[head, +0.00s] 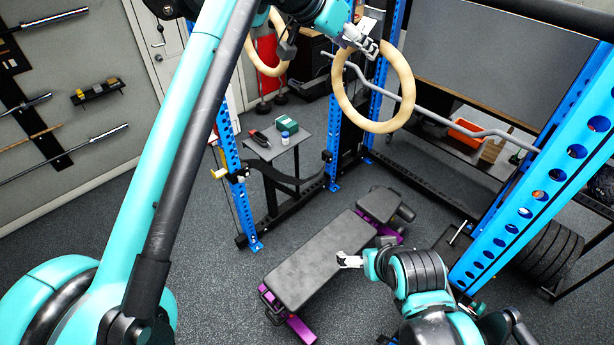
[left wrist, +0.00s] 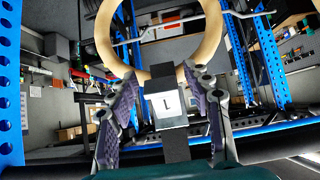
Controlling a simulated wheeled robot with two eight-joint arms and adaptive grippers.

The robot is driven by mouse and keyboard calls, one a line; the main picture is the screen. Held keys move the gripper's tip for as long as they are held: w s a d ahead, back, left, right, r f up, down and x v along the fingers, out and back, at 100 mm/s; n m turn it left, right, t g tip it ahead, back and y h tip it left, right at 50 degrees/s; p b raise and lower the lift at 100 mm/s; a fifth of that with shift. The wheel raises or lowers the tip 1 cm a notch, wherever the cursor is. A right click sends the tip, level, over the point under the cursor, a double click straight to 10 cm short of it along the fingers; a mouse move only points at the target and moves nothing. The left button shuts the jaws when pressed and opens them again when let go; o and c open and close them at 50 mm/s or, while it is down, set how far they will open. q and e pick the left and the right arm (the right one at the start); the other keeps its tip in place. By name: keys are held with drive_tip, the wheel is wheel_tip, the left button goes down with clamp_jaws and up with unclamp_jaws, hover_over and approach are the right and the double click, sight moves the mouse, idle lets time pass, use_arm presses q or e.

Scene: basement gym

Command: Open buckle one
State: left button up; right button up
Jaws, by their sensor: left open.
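In the left wrist view a buckle (left wrist: 168,105) with a pale face marked "L" sits on a black strap (left wrist: 175,148). A wooden ring (left wrist: 212,42) is beyond it. My left gripper (left wrist: 160,84) is open, with one finger on each side of the buckle; I cannot tell whether either touches it. In the head view this left gripper (head: 362,42) is at the top of the wooden ring (head: 340,92), and the buckle is not clear there. My right gripper (head: 350,260) is low over the bench, far from the rings; its jaws are too small to read.
A second wooden ring (head: 250,52) hangs to the left, with a dark buckle (head: 286,48) near it. Blue rack posts (head: 570,150) and a curled bar (head: 440,118) stand close by. A padded bench (head: 320,262) and a small side table (head: 280,142) are below.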

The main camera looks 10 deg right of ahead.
use_arm(q)
drive_tip(key=shift+f+t+h, duration=0.3)
drive_tip(key=shift+f+h, duration=0.1)
drive_tip(key=t+h+b, duration=0.1)
drive_tip(key=b, duration=0.2)
drive_tip(key=w+d+f+t+h+b, duration=0.1)
drive_tip(key=h+b, duration=0.1)
drive_tip(key=b, duration=0.2)
drive_tip(key=d+f+t+h+b, duration=0.1)
drive_tip(key=t+h+b, duration=0.1)
drive_tip(key=b, duration=0.2)
drive_tip(key=shift+w, duration=0.4)
drive_tip(key=b+v, duration=0.1)
drive_tip(key=v, duration=0.6)
drive_tip(key=s+a+f+y+b, duration=0.1)
drive_tip(key=s+a+f+b, duration=0.1)
drive_tip(key=f, duration=0.6)
drive_tip(key=s+a+f+n+g+y+b, duration=0.1)
drive_tip(key=f+b, duration=0.3)
drive_tip(key=f, duration=0.4)
drive_tip(key=s+a+f+n+y+b, duration=0.1)
drive_tip(key=s+a+f+b, duration=0.1)
drive_tip(key=f, duration=0.7)
drive_tip(key=shift+s+a+b, duration=0.4)
drive_tip(key=shift+a+b, duration=0.25)
drive_tip(key=shift+b, duration=0.3)
